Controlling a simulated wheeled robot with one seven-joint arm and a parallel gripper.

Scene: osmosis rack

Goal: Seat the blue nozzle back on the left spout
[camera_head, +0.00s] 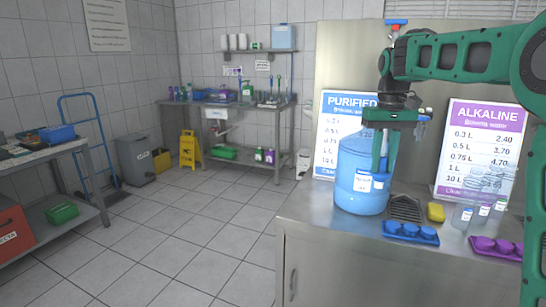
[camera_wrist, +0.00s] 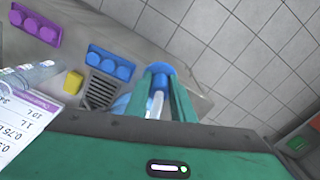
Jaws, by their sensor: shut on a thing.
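My gripper (camera_head: 381,168) points down beside the large blue water bottle (camera_head: 358,187) and above the metal counter. Its green fingers are shut on the blue nozzle (camera_head: 380,183), which shows low at the fingertips. In the wrist view the blue nozzle (camera_wrist: 158,82) sits between the two fingers (camera_wrist: 166,88), with a pale, whitish rod-like part along it. I cannot make out the left spout in either view; my arm covers part of the wall panel. A small red and blue fitting (camera_head: 396,22) shows above my arm.
On the counter (camera_head: 310,217) stand a blue tray with cups (camera_head: 410,233), a dark drain grate (camera_head: 405,208), a yellow sponge (camera_head: 436,212), a purple tray (camera_head: 497,247) and clear bottles (camera_head: 463,217). PURIFIED (camera_head: 343,110) and ALKALINE (camera_head: 486,140) price signs stand behind. Floor at left is open.

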